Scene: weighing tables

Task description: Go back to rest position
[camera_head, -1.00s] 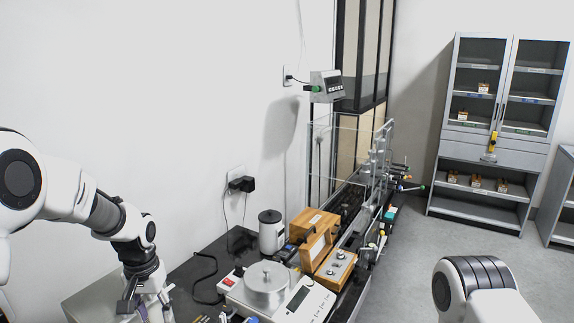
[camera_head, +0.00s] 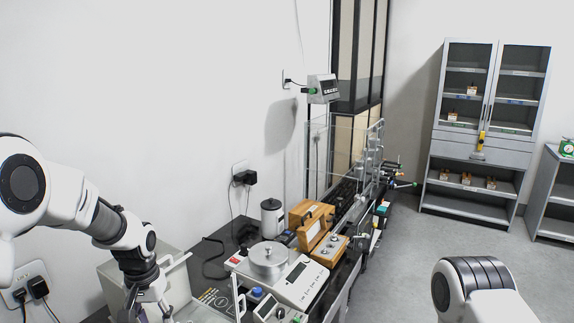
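My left arm comes in from the left and bends down over the near end of the black table (camera_head: 213,246). My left gripper (camera_head: 150,303) points down at the lower edge of the view, beside a pale open box. Its fingertips are cut off or unclear, so I cannot tell whether it holds anything. Of my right arm, only a white link with a dark ribbed joint shows at the lower right. The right gripper is out of view.
A scale with a metal pan (camera_head: 268,262) stands on the table. A grey cabinet (camera_head: 470,150) stands at the back right. The floor between is clear.

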